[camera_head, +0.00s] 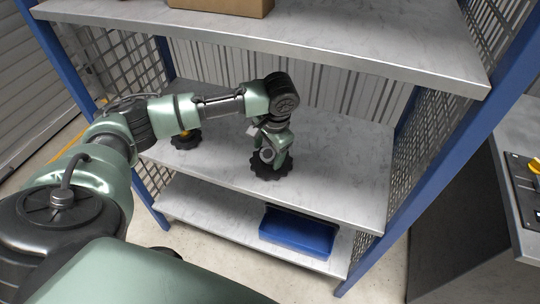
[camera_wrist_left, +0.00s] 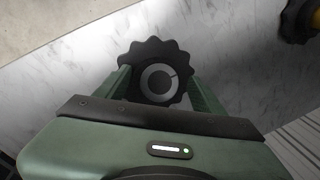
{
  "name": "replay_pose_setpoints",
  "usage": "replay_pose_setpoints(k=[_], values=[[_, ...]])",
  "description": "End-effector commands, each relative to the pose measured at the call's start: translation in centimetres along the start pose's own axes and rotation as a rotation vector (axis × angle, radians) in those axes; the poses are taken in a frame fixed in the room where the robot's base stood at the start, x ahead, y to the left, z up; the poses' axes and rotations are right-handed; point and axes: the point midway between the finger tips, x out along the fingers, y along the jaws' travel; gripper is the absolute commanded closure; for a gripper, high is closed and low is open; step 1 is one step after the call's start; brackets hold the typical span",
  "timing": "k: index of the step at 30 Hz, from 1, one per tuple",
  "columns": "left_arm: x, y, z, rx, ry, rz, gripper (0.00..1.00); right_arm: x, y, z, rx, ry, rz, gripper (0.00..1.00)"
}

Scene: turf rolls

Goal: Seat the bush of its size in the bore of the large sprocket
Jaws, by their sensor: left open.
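A large black toothed sprocket (camera_head: 272,173) lies on the middle shelf, below my left gripper (camera_head: 268,152). In the left wrist view the sprocket (camera_wrist_left: 152,53) shows between the open green fingers of my left gripper (camera_wrist_left: 160,88). A grey split bush (camera_wrist_left: 148,80) appears as a ring at the sprocket's centre, with a thin slit on its right side. It lies between the fingers with gaps at both sides. I cannot tell how deep it sits in the bore. A second black sprocket (camera_head: 185,143) with a yellow middle stands farther left. My right gripper is not in view.
The middle shelf (camera_head: 345,165) is bare to the right of the sprocket. A blue bin (camera_head: 298,232) sits on the lower shelf. The upper shelf (camera_head: 300,45) with a cardboard box (camera_head: 225,5) overhangs my left arm. Blue posts (camera_head: 440,150) frame the rack.

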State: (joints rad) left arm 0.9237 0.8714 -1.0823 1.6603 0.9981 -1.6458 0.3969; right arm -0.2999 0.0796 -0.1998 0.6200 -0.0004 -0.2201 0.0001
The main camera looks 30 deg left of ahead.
Motion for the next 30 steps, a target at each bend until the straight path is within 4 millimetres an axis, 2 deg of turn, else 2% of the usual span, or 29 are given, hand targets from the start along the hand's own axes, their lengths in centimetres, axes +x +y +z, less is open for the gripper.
replay_pose_setpoints(k=[1, 8, 9, 20, 28, 30], values=[[0.0, 0.0, 0.0, 0.000, 0.000, 0.000, 0.34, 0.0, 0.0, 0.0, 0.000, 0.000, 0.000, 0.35], [0.0, 0.0, 0.0, 0.000, 0.000, 0.000, 0.98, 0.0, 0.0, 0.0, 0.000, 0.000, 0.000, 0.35], [0.0, 0.0, 0.0, 0.000, 0.000, 0.000, 1.00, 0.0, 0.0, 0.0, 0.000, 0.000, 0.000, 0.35], [-0.6, -0.2, -0.1, -0.002, 0.002, -0.001, 1.00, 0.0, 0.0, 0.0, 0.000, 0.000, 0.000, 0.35], [-3.8, -0.8, -0.1, -0.002, 0.004, 0.000, 1.00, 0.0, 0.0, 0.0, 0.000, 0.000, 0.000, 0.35], [-3.6, 0.1, 1.3, 0.002, -0.001, 0.001, 1.00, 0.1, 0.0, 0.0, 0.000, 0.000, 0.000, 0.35]])
